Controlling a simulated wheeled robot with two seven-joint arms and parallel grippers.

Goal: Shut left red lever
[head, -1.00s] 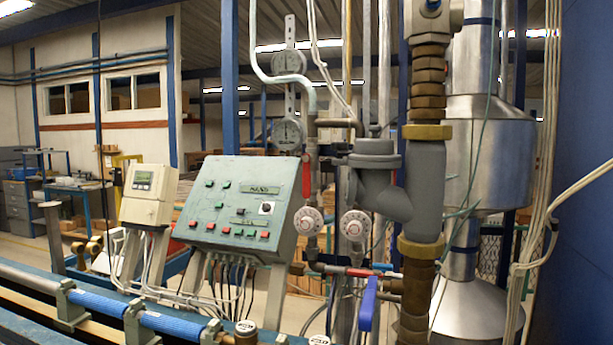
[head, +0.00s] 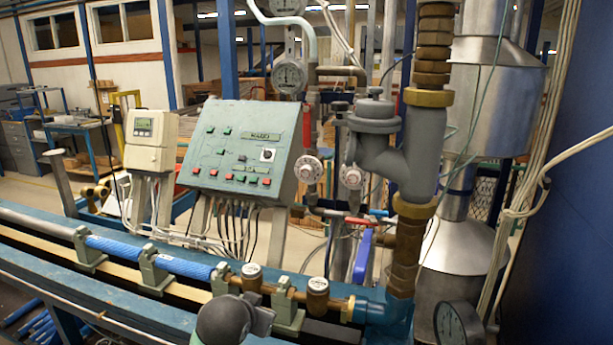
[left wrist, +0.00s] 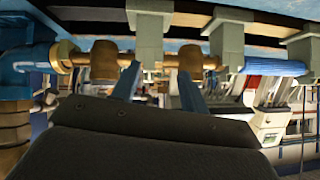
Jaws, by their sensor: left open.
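A second red handle (head: 358,221) lies level lower down, on the pipe below the round dials. My left gripper shows in the left wrist view (left wrist: 158,84), with two blue fingers apart and nothing between them. It points at the bench pipe with brass fittings (left wrist: 185,62). In the head view my left arm's end shows at the bottom, low and left of both red handles; its fingertips are not clear. My right gripper is not in view.
A blue lever (head: 362,257) hangs beside the brown vertical pipe (head: 407,262). The green control box (head: 243,155) and grey meter (head: 150,143) stand behind the bench pipe (head: 187,266). A gauge (head: 458,325) is at lower right. Loose cables hang at the right.

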